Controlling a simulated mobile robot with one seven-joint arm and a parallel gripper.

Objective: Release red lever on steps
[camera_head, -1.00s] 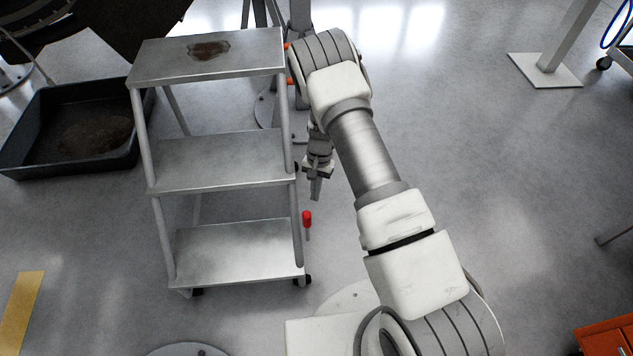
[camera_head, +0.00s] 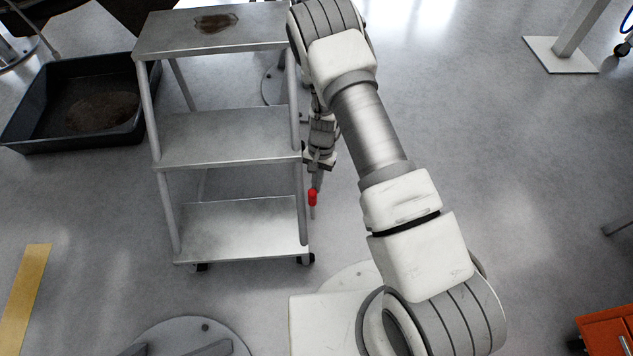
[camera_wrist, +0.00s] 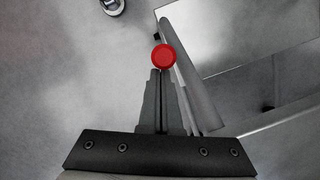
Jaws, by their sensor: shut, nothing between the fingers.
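The red lever (camera_head: 312,197) has a red knob on a thin grey rod and stands at the right side of the metal steps (camera_head: 232,226), beside the lowest tread. My gripper (camera_head: 317,186) points down just above and behind the knob in the head view. In the wrist view, the round red lever knob (camera_wrist: 164,57) lies right at the tips of my gripper (camera_wrist: 161,72). The fingers are shut together with nothing between them. I cannot tell whether the tips touch the knob. The lever's rod is hidden in the wrist view.
A black tray (camera_head: 40,142) with a brown stain lies on the floor left of the steps. A yellow floor strip (camera_head: 24,295) is at lower left, an orange cabinet (camera_head: 606,332) at lower right. The floor right of my arm is mostly clear.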

